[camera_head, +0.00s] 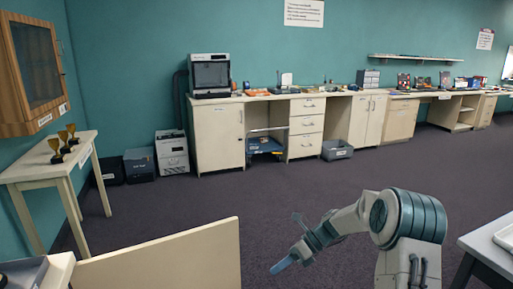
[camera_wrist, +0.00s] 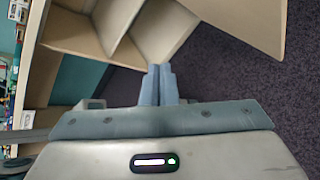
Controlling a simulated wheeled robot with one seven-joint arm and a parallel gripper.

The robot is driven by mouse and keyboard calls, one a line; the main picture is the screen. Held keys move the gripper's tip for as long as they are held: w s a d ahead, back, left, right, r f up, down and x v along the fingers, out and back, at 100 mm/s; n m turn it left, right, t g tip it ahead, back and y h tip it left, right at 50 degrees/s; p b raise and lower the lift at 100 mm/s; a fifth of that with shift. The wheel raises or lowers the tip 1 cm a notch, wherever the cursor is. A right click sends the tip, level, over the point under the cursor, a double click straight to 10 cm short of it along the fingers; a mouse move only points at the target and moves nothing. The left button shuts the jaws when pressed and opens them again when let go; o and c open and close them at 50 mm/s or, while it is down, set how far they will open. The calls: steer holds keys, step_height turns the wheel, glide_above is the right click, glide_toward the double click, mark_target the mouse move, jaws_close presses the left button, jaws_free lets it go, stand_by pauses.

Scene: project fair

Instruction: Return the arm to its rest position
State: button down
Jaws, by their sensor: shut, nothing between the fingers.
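My arm stands at the lower right in the head view and reaches left, bent at the elbow. My gripper (camera_head: 284,265) hangs low over the dark carpet, pointing down and left. In the wrist view my gripper (camera_wrist: 159,70) shows its two blue-grey fingers pressed together with nothing between them. The fingers are apart from any object that I can make out.
A pale wooden panel (camera_head: 165,262) stands close, left of my gripper. Open wooden shelving (camera_wrist: 85,35) fills the upper left wrist view. A grey table (camera_head: 490,245) is at the right edge, a trophy table (camera_head: 35,172) at left. Carpet (camera_head: 290,190) ahead is clear.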

steer(key=s+d+r+n+t+h+p, duration=0.2)
steer(key=s+r+n+h+p, duration=0.1)
steer(key=s+r+n, duration=0.4)
steer(key=s+d+r+n+t+h+p, duration=0.2)
steer(key=s+d+r+n+h+p, duration=0.1)
steer(key=s+r+n, duration=0.5)
steer(key=s+d+r+n+t+h+p, duration=0.2)
steer(key=s+d+r+n+h+p, duration=0.1)
steer(key=s+r+n, duration=0.5)
steer(key=s+h+p, duration=0.1)
steer(key=s+h, duration=0.1)
steer(key=s, duration=0.1)
steer(key=shift+s+d+n, duration=0.15)
steer(key=shift+s+n, duration=0.25)
